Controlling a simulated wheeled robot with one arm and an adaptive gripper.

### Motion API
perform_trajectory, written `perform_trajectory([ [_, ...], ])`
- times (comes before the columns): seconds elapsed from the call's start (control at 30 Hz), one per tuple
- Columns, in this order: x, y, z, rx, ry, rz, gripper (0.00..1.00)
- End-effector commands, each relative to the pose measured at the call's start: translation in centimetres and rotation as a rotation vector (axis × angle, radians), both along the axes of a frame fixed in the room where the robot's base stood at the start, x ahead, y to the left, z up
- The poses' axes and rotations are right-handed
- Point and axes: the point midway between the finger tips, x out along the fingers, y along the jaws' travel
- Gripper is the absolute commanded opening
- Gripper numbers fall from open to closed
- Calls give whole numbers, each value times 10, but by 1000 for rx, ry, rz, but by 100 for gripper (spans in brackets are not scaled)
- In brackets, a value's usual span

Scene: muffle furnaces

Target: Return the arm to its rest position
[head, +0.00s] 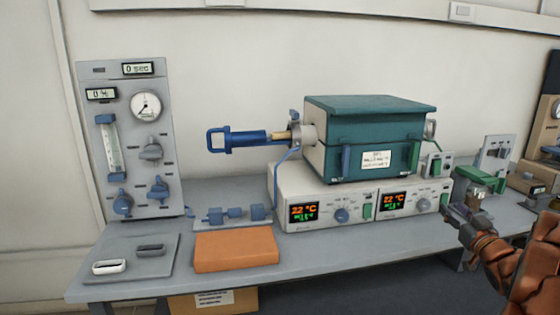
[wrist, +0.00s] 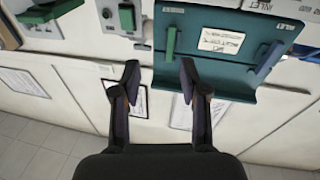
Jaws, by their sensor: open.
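My arm comes in from the right edge of the head view, with my gripper (head: 462,207) at its end, in front of the right part of the bench. In the wrist view my gripper (wrist: 160,78) has its two dark fingers apart with nothing between them. Past the fingertips is the teal furnace (wrist: 205,25) with its white label and a green handle. The same furnace (head: 368,118) stands to the left of my gripper in the head view. The gripper looks apart from it.
The furnace sits on controllers reading 22 °C (head: 305,212). A blue-handled tube fitting (head: 238,140) sticks out on its left. A grey gauge panel (head: 130,140), an orange block (head: 236,249) and a grey tray (head: 160,262) are further left. A green-topped device (head: 482,179) is behind my gripper.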

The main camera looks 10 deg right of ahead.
Motion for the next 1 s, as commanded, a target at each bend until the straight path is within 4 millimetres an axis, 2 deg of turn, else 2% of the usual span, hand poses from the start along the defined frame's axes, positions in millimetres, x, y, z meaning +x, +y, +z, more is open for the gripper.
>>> perform_trajectory([
  [0.1,16,13,-7,-5,106,-57,44],
  [0.2,24,24,-18,-1,206,-113,44],
  [0.47,20,66,-47,33,468,-228,44],
  [0.63,2,106,-69,73,650,-272,44],
  [0.77,-21,144,-87,109,795,-286,44],
  [1.0,-82,226,-118,178,1084,-265,44],
])
